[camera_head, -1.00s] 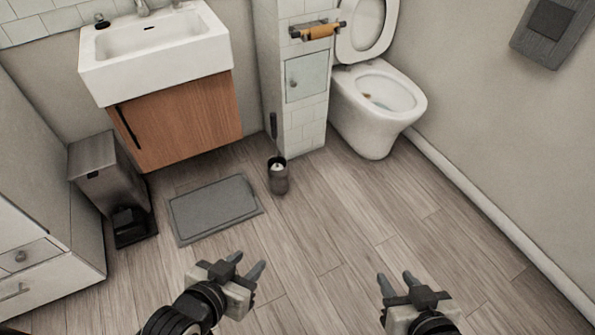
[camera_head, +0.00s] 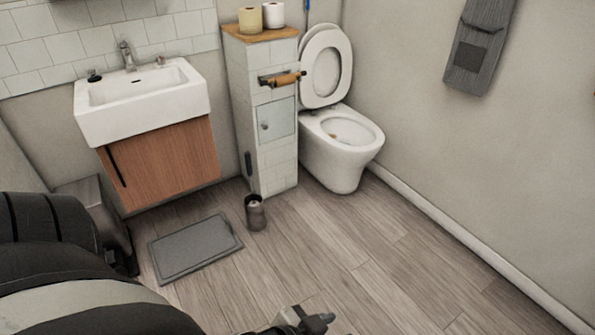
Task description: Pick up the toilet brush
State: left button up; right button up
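The toilet brush (camera_head: 248,164) shows as a dark handle standing upright in front of the tiled cabinet. Its lower end goes down to a dark cylindrical holder (camera_head: 255,213) on the floor, and the brush head is hidden inside. My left arm fills the lower left of the head view. A gripper, which looks like my left one (camera_head: 310,320), shows partly at the bottom edge, well apart from the brush and nearer to me. Its finger gap is not clear. My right gripper is out of view.
A grey mat (camera_head: 195,248) lies left of the holder. The tiled cabinet (camera_head: 280,165) stands behind it, with the toilet (camera_head: 340,155) to the right. The sink cabinet (camera_head: 165,165) and a metal bin (camera_head: 105,215) are at left. The floor at right is clear.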

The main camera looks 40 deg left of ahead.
aim_at(248, 166)
jog(key=i, duration=1.75)
jog(key=u, duration=1.65)
jog(key=i, duration=0.9)
jog(key=u, duration=0.85)
jog(key=i, duration=0.95)
